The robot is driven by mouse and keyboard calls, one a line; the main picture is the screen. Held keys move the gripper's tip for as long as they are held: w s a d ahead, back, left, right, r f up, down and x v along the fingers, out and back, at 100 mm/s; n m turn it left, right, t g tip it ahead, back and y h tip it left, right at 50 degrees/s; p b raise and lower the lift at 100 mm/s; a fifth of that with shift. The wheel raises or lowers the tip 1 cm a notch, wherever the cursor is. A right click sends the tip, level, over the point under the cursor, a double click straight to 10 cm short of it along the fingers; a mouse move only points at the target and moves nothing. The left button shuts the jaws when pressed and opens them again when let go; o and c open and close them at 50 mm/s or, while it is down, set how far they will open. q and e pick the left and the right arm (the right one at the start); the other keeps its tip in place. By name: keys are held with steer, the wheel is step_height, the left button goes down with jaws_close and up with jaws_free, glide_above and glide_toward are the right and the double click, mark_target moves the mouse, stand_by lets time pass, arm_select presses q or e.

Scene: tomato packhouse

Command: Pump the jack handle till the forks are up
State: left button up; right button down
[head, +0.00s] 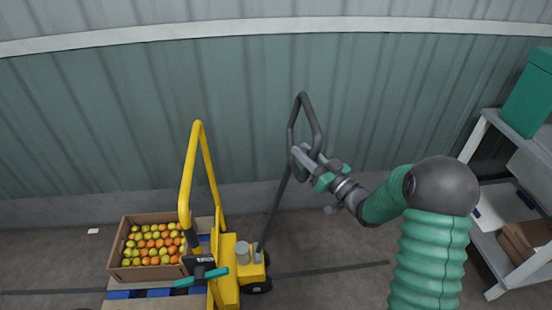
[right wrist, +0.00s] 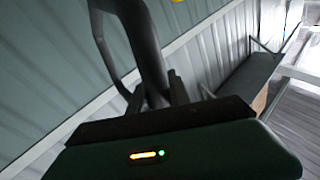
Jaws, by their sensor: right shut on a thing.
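The jack (head: 227,272) is yellow, with a tall yellow guard frame (head: 188,175), and stands at lower centre in the head view. Its dark handle (head: 275,215) rises from the base, leaning slightly right, and ends in a loop grip high against the wall. My right gripper (head: 304,157) is shut on the lower part of the loop. In the right wrist view the dark handle (right wrist: 146,50) runs up from between the fingers. The forks are hidden, so their height cannot be told. My left gripper is not in view.
A grey shelf (head: 482,236) with a green bin (head: 528,95) stands at right. A corrugated wall is behind; the floor between jack and shelf looks clear.

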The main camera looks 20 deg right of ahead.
steer(key=s+d+f+m+t+b, duration=0.1)
steer(key=s+d+f+b, duration=0.1)
steer(key=d, duration=0.9)
steer(key=shift+s+f+m, duration=0.3)
steer(key=shift+s+f, duration=0.2)
steer(key=shift+s, duration=0.05)
steer(key=c, duration=1.2)
jaws_free()
steer(key=shift+a+h, duration=0.25)
steer(key=shift+h, duration=0.05)
steer(key=shift+f, duration=0.1)
steer(key=v, duration=1.6)
steer(key=shift+s+d+b, duration=0.25)
steer(key=shift+s+b, duration=0.1)
steer(key=shift+b, duration=0.1)
steer(key=shift+f, duration=0.1)
